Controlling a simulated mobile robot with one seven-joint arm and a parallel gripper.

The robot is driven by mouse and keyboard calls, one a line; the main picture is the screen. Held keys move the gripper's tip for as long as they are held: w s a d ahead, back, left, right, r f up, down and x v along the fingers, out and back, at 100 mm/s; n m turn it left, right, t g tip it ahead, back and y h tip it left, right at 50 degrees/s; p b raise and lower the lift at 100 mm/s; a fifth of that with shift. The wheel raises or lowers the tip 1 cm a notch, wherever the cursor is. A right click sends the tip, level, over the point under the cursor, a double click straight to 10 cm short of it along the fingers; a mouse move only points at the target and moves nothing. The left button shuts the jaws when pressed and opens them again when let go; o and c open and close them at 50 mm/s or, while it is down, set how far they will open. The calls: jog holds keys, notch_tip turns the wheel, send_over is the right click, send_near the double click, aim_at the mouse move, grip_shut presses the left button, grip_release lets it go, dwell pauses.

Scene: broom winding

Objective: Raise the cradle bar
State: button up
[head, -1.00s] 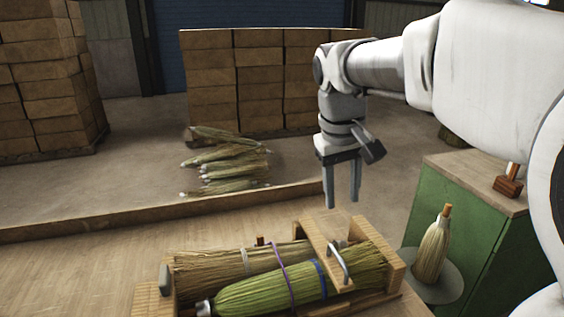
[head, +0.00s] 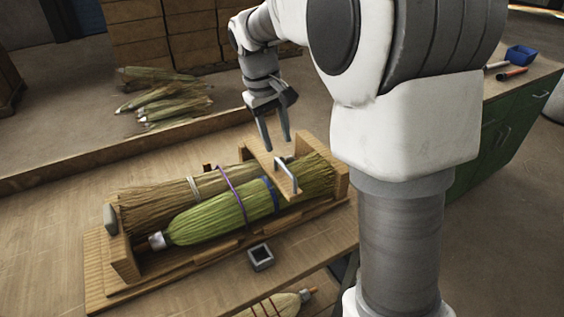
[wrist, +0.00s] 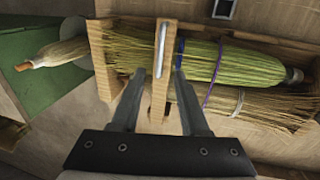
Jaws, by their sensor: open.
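The cradle bar (head: 260,157) is a pale wooden strip with a metal handle (head: 287,173), lying across the broom heads at the right end of the wooden cradle (head: 124,258). A green broom (head: 210,219) with a blue band and a tan broom (head: 150,203) lie side by side under it. My gripper (head: 278,147) is open and empty, pointing down just above the bar. In the wrist view, the fingers (wrist: 159,75) lie on either side of the bar (wrist: 158,112), with the handle (wrist: 161,48) ahead of the tips. Contact cannot be told.
A small dark square holder (head: 260,257) sits in front of the cradle. Another broom (head: 270,306) lies at the lower edge. Loose brooms (head: 165,100) are piled behind the bench. A green cabinet (head: 492,140) with a blue bin (head: 521,55) stands at right.

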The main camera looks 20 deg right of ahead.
aim_at(284, 166)
jog(key=f, duration=0.2)
jog(key=d+f, duration=0.1)
jog(key=f, duration=0.2)
jog(key=f+b, duration=0.1)
jog(key=f, duration=0.1)
jog(key=shift+w+d+f, duration=0.15)
jog(key=shift+w+d, duration=0.05)
jog(key=shift+d, duration=0.05)
grip_shut()
dwell(1.1)
